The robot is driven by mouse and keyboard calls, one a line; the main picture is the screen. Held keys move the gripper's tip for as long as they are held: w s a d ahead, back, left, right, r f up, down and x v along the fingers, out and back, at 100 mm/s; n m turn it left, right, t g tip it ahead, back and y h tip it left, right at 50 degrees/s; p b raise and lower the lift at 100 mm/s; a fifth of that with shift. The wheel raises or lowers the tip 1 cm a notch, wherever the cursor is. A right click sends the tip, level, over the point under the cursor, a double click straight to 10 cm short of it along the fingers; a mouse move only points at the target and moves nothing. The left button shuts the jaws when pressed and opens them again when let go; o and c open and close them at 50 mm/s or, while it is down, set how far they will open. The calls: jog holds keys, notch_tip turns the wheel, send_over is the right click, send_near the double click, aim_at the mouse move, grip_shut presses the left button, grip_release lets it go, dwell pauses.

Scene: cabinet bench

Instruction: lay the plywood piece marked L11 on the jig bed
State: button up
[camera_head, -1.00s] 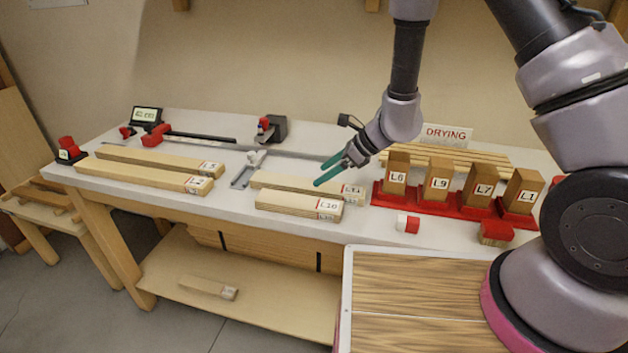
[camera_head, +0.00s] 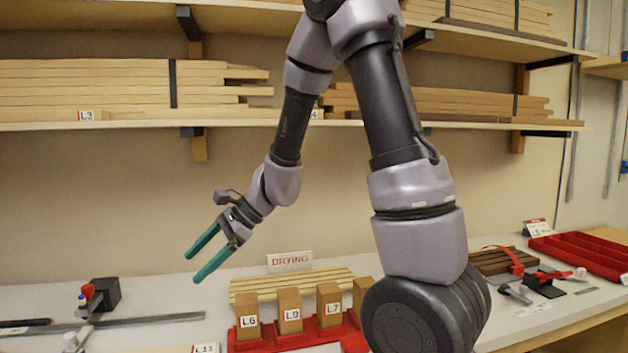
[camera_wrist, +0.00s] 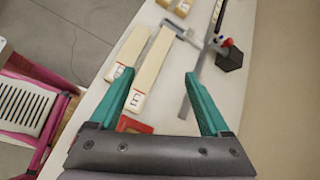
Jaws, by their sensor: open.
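The plywood piece marked L11 (camera_wrist: 153,68) is a long pale bar lying on the bench in the wrist view; its labelled end faces my gripper. In the head view only its label end (camera_head: 206,348) shows at the bottom edge. My gripper (camera_head: 192,268) has two green fingers, open and empty, held in the air above the bench left of the DRYING sign. In the wrist view my gripper (camera_wrist: 160,73) frames L11 from above, apart from it. A grey metal bracket (camera_wrist: 174,28) lies near L11's far end; I cannot tell whether it is the jig bed.
Another pale bar (camera_wrist: 128,52) lies close beside L11. A red rack (camera_head: 272,343) holds upright blocks L6, L9 and L7. A long metal rail (camera_head: 150,320) and a dark clamp block (camera_head: 105,294) stand at left. Loaded shelves (camera_head: 230,118) hang above the bench.

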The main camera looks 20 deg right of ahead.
jog(key=s+d+r+n+t+h, duration=0.2)
jog(key=s+d+r+n, duration=0.3)
jog(key=d+r, duration=0.5)
jog(key=shift+s+r+n, duration=0.2)
jog(key=shift+r+n, duration=0.4)
jog(key=shift+r, duration=0.2)
jog(key=shift+o, duration=0.2)
jog(key=s+d+r+n+t+h, duration=0.2)
jog(key=s+d+r, duration=0.1)
jog(key=d, duration=0.3)
jog(key=s+d+r+n+t+h, duration=0.1)
jog(key=s+d+r+t+h, duration=0.1)
jog(key=d, duration=0.4)
jog(key=shift+s+r+n+h, duration=0.4)
jog(key=shift+s+r+h, duration=0.3)
jog(key=shift+r+h, duration=0.15)
jog(key=shift+a, duration=0.1)
